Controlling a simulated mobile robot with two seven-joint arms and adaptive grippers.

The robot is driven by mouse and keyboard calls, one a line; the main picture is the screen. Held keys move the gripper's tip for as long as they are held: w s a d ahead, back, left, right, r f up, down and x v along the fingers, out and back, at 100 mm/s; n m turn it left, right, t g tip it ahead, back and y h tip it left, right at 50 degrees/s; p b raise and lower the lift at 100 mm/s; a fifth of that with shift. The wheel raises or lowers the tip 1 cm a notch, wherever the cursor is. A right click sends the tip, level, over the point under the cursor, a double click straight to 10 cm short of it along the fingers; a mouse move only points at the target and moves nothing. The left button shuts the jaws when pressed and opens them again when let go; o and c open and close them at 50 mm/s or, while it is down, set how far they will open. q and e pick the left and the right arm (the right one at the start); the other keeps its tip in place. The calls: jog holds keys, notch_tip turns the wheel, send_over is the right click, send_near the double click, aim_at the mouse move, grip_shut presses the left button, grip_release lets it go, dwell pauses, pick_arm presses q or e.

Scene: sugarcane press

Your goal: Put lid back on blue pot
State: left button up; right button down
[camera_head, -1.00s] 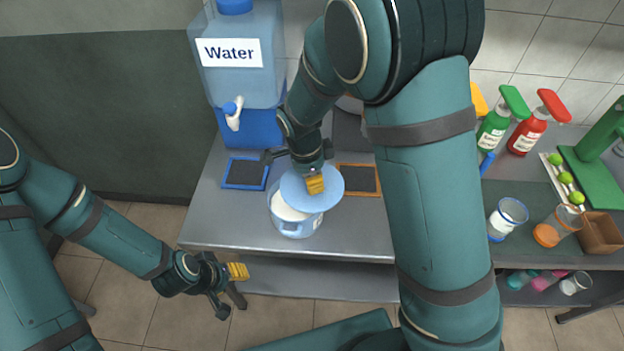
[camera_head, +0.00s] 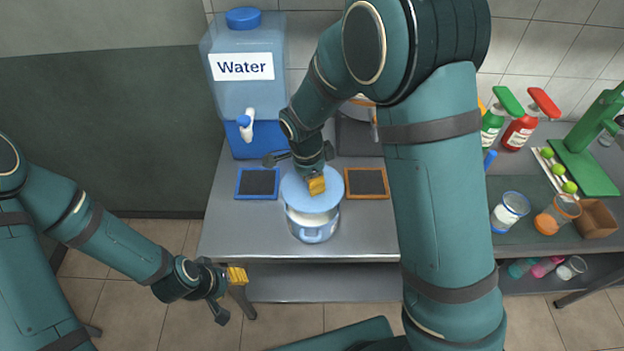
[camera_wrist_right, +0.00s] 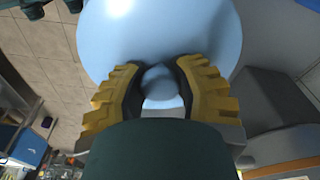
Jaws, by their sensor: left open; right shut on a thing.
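The blue pot (camera_head: 312,232) stands on the steel table below the water dispenser. Its light blue lid (camera_head: 296,190) is over the pot, and a strip of the whitish inside shows at the front under the lid's edge. I cannot tell whether the lid touches the rim. My right gripper (camera_head: 316,184) is shut on the lid's knob. In the right wrist view the yellow fingers close on the round knob (camera_wrist_right: 160,82), with the lid (camera_wrist_right: 160,30) filling the top. My left gripper (camera_head: 232,292) is open and empty, low in front of the table's left edge.
A water dispenser (camera_head: 242,90) stands behind the pot. A blue-framed board (camera_head: 258,183) and an orange-framed board (camera_head: 366,182) lie either side. Spray bottles (camera_head: 520,130), jars (camera_head: 509,210) and a green press (camera_head: 590,165) stand right. The table's front left is clear.

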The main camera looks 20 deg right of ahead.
notch_tip(320, 180, down, 6)
jog(key=b, duration=0.4)
jog(key=shift+f, duration=0.3)
dwell(1.6)
dwell(0.7)
jog(key=shift+c, duration=0.3)
grip_release()
jog(key=shift+r+p, duration=2.55)
jog(key=shift+r, duration=1)
